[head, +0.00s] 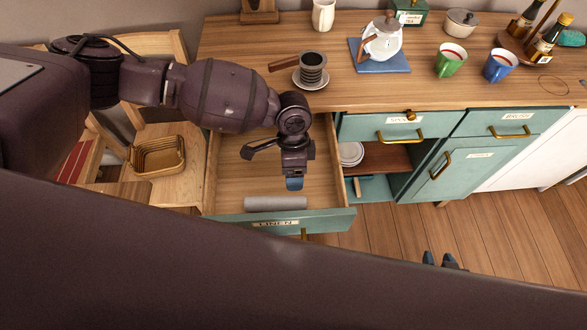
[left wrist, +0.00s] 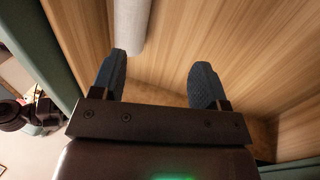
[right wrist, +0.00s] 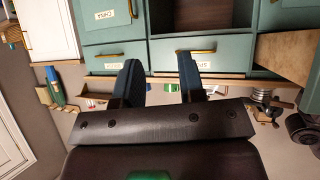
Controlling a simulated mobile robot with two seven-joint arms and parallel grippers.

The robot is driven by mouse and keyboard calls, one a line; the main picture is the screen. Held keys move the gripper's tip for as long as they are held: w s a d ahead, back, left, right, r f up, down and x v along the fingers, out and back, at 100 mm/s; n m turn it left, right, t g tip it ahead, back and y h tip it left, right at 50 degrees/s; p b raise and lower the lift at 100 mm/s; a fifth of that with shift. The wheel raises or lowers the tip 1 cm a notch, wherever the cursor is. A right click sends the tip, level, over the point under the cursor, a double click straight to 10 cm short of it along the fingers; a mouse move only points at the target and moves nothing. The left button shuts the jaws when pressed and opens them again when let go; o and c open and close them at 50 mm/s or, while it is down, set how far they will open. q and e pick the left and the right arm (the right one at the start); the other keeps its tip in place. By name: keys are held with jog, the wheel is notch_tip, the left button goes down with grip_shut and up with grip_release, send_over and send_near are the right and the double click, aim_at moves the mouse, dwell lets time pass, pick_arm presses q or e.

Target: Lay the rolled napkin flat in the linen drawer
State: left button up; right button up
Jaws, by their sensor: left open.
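The linen drawer (head: 335,219) is pulled open at the front left of the counter, with its "LINEN" label on the teal front. The rolled napkin (head: 275,203), a pale grey cylinder, lies on the drawer floor along the front panel. My left gripper (head: 294,185) points down into the drawer, just behind the napkin's right end, empty. In the left wrist view the open fingers (left wrist: 158,75) are apart over bare wood, with the napkin (left wrist: 132,25) beyond the left finger. My right gripper (head: 444,261) is over the floor at the right, fingers apart and empty (right wrist: 160,78).
The counter (head: 235,75) holds a black cup on a saucer (head: 312,75), a glass teapot (head: 383,40), and green (head: 450,62) and blue mugs (head: 499,66). An open compartment with white plates (head: 350,154) is right of the drawer. A wicker basket (head: 158,156) sits at the left.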

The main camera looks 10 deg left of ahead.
pick_arm(q)
jog(key=shift+w+r, duration=0.2)
jog(key=shift+r, duration=0.4)
jog(key=p+v, duration=0.1)
jog(key=v, duration=0.8)
jog(key=shift+r, duration=0.3)
jog(key=shift+a, duration=0.1)
